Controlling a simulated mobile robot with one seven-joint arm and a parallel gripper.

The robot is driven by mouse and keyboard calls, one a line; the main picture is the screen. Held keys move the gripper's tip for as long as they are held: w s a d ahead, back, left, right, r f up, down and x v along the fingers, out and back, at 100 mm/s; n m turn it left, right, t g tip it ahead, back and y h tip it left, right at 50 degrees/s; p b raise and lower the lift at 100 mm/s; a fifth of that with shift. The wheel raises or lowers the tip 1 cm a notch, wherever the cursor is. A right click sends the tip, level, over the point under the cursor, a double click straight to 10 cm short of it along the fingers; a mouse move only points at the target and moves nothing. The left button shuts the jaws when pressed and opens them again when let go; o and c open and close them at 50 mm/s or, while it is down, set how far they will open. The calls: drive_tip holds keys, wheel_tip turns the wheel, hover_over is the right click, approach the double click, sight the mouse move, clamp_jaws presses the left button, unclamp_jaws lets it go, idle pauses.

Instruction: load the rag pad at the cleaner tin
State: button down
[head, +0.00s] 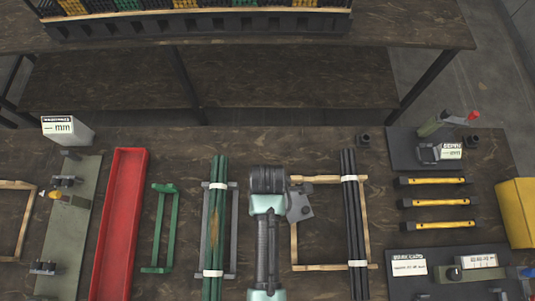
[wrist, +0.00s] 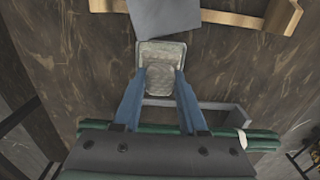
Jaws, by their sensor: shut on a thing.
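My gripper's blue fingers (wrist: 161,90) are shut on a pale grey, speckled pad in the wrist view, which looks like the rag pad (wrist: 161,78). The pad's outer part shows beyond the fingertips. In the head view my arm hides the fingers and the pad. A flat grey piece (wrist: 165,14) lies past the pad in the wrist view, across a wooden frame (wrist: 235,17). I cannot tell what this piece is. I cannot pick out the cleaner tin with certainty in either view.
Green rods (head: 217,240) lie left of my arm, and black rods (head: 351,230) lie on a wooden frame to the right. A red tray (head: 120,225) and green frame (head: 161,228) are further left. Yellow-and-black bars (head: 433,203), a dark mat (head: 402,150) and a yellow bin (head: 517,212) are right.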

drive_tip(key=shift+f, duration=0.6)
idle(2.1)
wheel_tip(320, 180, up, 7)
drive_tip(key=p, duration=0.7)
drive_tip(key=shift+r+p, duration=0.1)
drive_tip(key=shift+p, duration=0.3)
idle(0.5)
